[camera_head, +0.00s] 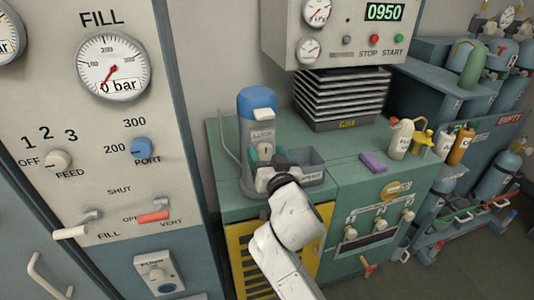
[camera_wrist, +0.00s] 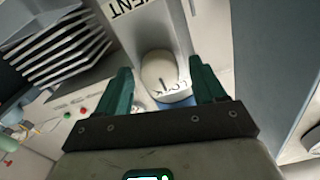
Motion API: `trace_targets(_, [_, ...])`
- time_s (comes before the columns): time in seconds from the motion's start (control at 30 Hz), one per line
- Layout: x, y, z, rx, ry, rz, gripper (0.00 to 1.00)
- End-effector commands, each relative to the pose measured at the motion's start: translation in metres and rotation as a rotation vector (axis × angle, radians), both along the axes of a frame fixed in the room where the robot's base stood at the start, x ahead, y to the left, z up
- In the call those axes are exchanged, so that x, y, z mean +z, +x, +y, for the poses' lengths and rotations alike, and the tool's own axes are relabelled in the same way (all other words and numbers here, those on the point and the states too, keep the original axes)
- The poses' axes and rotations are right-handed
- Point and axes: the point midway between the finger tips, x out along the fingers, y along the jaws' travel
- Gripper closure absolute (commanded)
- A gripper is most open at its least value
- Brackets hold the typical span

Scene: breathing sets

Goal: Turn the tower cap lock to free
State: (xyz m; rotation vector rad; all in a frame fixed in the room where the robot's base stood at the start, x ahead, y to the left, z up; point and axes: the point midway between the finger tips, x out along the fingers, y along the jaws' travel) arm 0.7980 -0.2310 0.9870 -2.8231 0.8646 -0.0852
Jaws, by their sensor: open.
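The tower (camera_head: 246,145) is a pale grey upright housing with a blue rounded cap (camera_head: 257,101), standing on the green bench. Its lock knob (camera_wrist: 158,70) is a pale round knob on the front face, with a short dark mark. It also shows small in the head view (camera_head: 264,149). The mark points towards the printed LOCK label (camera_wrist: 170,89). My gripper (camera_wrist: 164,85) is open, its two dark green fingers on either side of the knob with gaps visible. Whether either finger touches the knob cannot be told. In the head view my wrist partly hides the tower's lower front.
A purple block (camera_head: 373,162) and several bottles lie further right. The fill panel (camera_head: 100,130) stands close on the left.

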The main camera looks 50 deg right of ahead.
Motion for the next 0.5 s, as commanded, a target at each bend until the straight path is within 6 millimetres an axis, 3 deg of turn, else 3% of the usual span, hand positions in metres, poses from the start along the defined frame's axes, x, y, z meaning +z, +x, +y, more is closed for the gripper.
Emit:
trace_targets(0.23, [-0.0003,0.0002,-0.0002,0.0,0.0,0.0,0.32])
trace_targets(0.5, [-0.0002,0.0001,0.0,0.0,0.0,0.0,0.57])
